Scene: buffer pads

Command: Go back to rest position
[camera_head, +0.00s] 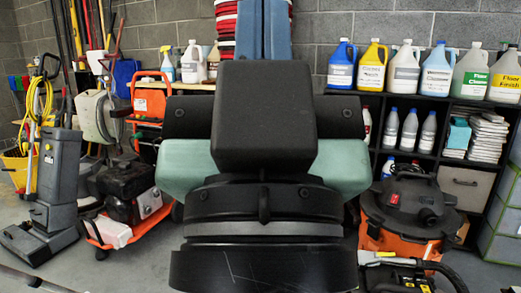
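My gripper is not clearly seen anywhere in the head view. A large dark shape with pale green sides fills the middle of the view, close to the camera. I cannot tell which parts of it belong to my arm. It hides the floor and the shelf behind it. A stack of red, white and dark pads (226,28) shows above it at the back wall, partly covered by an upright blue shape.
A black shelf at the right holds jugs, such as a yellow jug (373,67), and white bottles. An orange and black vacuum (408,215) stands at the right. A grey floor machine (55,185) and an orange cart (150,100) stand left. Some floor is bare at lower left.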

